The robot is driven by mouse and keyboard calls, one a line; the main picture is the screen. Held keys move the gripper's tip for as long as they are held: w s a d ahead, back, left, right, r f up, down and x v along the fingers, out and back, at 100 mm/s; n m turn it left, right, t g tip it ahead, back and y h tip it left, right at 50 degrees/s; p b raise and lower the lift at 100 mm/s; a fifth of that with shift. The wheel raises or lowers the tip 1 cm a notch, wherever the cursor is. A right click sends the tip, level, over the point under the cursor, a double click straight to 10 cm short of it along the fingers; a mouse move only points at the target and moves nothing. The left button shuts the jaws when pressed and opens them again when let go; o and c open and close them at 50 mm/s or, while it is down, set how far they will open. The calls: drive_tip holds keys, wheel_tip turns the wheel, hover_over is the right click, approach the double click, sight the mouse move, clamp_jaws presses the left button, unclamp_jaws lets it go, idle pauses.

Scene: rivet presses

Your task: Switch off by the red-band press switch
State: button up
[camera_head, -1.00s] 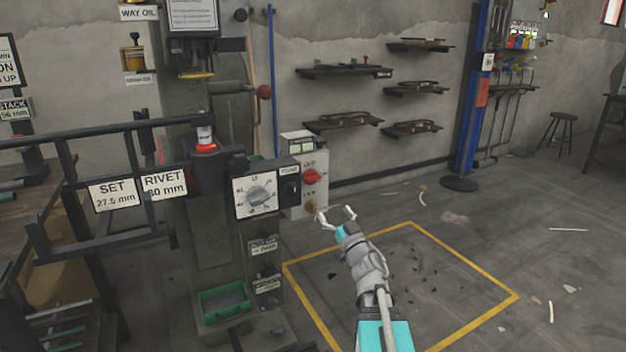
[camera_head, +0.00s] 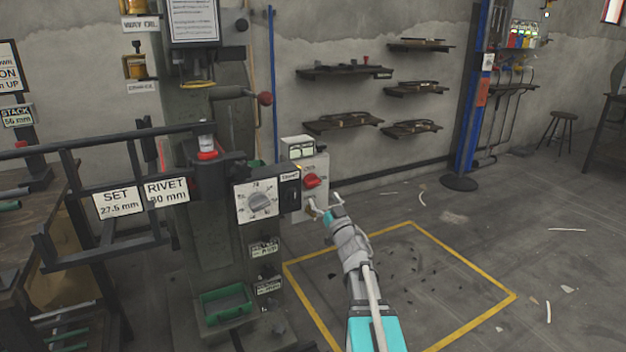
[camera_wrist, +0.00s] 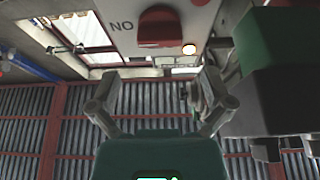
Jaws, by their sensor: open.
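The press with the red band (camera_head: 208,155) stands left of centre in the head view. On its right side is a pale grey switch box (camera_head: 312,160) with a red rotary knob (camera_head: 312,180). My gripper (camera_head: 325,203) is open and empty, just below and to the right of the knob, with its left finger close to the box. In the wrist view the red knob (camera_wrist: 160,27) is at the top centre, beyond the open fingertips (camera_wrist: 160,85), with lettering to its left and a small lit lamp (camera_wrist: 189,48) beside it. I see no contact with the knob.
A dial plate (camera_head: 259,199) sits left of the switch box. A dark rail frame (camera_head: 90,220) with SET and RIVET signs is further left. The floor inside the yellow outline (camera_head: 460,255) has only small debris. Wall shelves (camera_head: 343,122) are behind.

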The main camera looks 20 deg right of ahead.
sight(315, 185)
drive_tip(key=shift+p+x, duration=1.1)
drive_tip(key=shift+x, duration=2.35)
drive_tip(key=c, duration=1)
